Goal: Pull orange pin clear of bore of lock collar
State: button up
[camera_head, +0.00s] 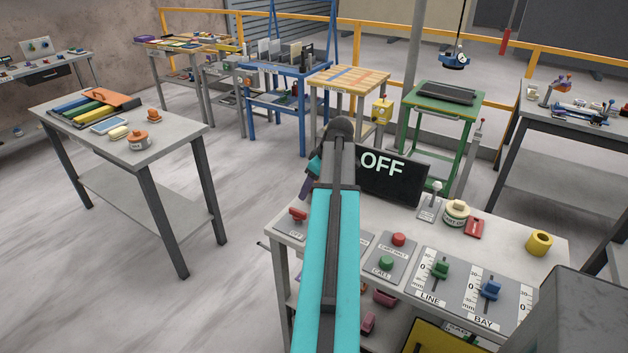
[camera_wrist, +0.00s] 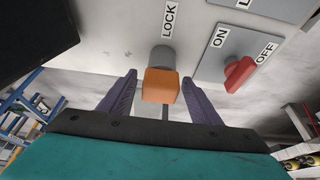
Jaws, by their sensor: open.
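The orange pin (camera_wrist: 161,86) shows its blocky orange head in the middle of the wrist view. Behind it is the round grey lock collar (camera_wrist: 162,56), next to a LOCK label on the grey slab. The pin's head stands at the collar's mouth; its shaft and the bore are hidden. My gripper (camera_wrist: 160,79) is open, with one purple finger on each side of the pin's head and a gap visible on both sides. In the head view, part of a purple finger (camera_head: 309,187) shows beside my arm, which hides the pin and collar.
A red ON/OFF switch (camera_wrist: 239,74) sits right of the collar. The dark OFF screen (camera_head: 392,176) stands close to my arm. Open floor lies to the left.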

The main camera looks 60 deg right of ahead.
jog(key=shift+x, duration=0.9)
jog(key=c, duration=1.3)
